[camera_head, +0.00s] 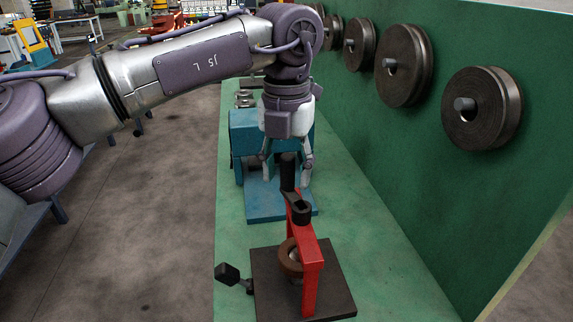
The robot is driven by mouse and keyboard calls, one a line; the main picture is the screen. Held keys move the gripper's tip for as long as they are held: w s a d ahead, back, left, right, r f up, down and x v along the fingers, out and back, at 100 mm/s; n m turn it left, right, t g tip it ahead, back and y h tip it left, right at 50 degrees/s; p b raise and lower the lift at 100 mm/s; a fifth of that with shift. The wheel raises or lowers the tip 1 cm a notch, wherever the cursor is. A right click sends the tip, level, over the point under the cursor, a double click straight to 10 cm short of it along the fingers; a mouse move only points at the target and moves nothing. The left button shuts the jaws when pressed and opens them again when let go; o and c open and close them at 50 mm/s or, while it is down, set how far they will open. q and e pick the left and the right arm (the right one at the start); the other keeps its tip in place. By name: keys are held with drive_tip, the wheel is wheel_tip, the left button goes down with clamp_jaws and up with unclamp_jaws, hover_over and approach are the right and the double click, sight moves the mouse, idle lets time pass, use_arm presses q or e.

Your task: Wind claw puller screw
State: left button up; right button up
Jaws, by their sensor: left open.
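The claw puller is a red frame (312,265) standing on a dark square base plate (265,290). A brown ring (289,262) sits within the frame. My right gripper is not in view.
A blue machine (246,135) with a flat blue base stands behind the puller on the green bench (229,255). A small black-knobbed lever (228,273) sticks out left of the plate. Dark round rollers (483,108) hang on the green wall at right. Bare floor lies left.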

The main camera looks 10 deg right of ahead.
use_arm(q)
wheel_tip(320, 180, up, 12)
drive_tip(key=shift+r, duration=0.1)
idle(0.4)
idle(0.7)
